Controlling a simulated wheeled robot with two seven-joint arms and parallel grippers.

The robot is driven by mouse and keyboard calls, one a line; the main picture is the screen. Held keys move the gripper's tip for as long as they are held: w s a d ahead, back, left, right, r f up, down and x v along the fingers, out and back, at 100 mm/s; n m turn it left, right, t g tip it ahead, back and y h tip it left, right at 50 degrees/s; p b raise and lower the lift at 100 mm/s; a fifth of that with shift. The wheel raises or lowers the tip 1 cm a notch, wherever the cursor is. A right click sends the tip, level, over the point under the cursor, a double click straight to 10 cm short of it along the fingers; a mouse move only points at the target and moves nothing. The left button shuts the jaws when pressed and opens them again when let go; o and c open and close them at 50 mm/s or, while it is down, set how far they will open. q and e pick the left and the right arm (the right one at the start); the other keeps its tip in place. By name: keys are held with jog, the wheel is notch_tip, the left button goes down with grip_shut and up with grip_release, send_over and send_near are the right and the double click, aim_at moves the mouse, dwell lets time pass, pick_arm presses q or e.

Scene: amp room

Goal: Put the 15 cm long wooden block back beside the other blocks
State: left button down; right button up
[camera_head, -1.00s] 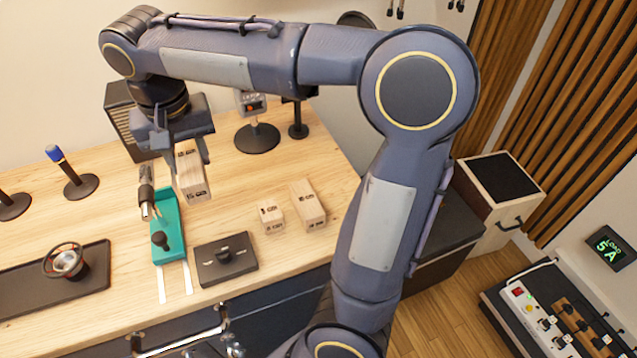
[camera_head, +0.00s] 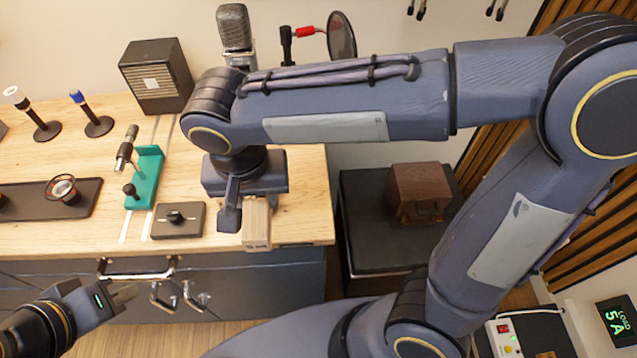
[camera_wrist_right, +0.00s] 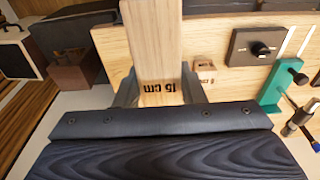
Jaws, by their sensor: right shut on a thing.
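The 15 cm wooden block (camera_head: 257,226) is pale, with its length printed on its end. My right gripper (camera_head: 245,205) is shut on it near the front right of the wooden worktop (camera_head: 300,215). In the right wrist view the block (camera_wrist_right: 152,45) stands out between the fingers (camera_wrist_right: 156,88). A smaller wooden block (camera_wrist_right: 205,72) with a partly readable label shows just right of it in that view. The other blocks are hidden behind my right arm in the head view. My left gripper (camera_head: 122,296) hangs at the lower left in front of the drawers; its opening is unclear.
A black switch box (camera_head: 178,220) and teal holder (camera_head: 146,178) stand left of the block. A microphone (camera_head: 234,30) and speaker (camera_head: 157,75) are at the back. A dark cabinet (camera_head: 365,222) bearing a brown box (camera_head: 418,192) stands to the right, beyond the worktop edge.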

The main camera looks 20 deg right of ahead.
jog(key=w+d+f+p, duration=0.1)
jog(key=w+d+f, duration=0.2)
jog(key=w+d, duration=0.2)
send_over(298, 193)
jog(key=s, duration=0.1)
jog(key=f, duration=0.5)
jog(key=shift+a+p, duration=0.3)
jog(key=shift+p, duration=0.1)
jog(key=f, duration=0.3)
jog(key=shift+w+d+f, duration=0.15)
jog(key=shift+w+d, duration=0.1)
jog(key=shift+d, duration=0.05)
jog(key=shift+f, duration=0.4)
jog(key=shift+f, duration=0.1)
jog(key=shift+f, duration=0.15)
jog(key=o, duration=1.2)
jog(key=shift+c, duration=0.2)
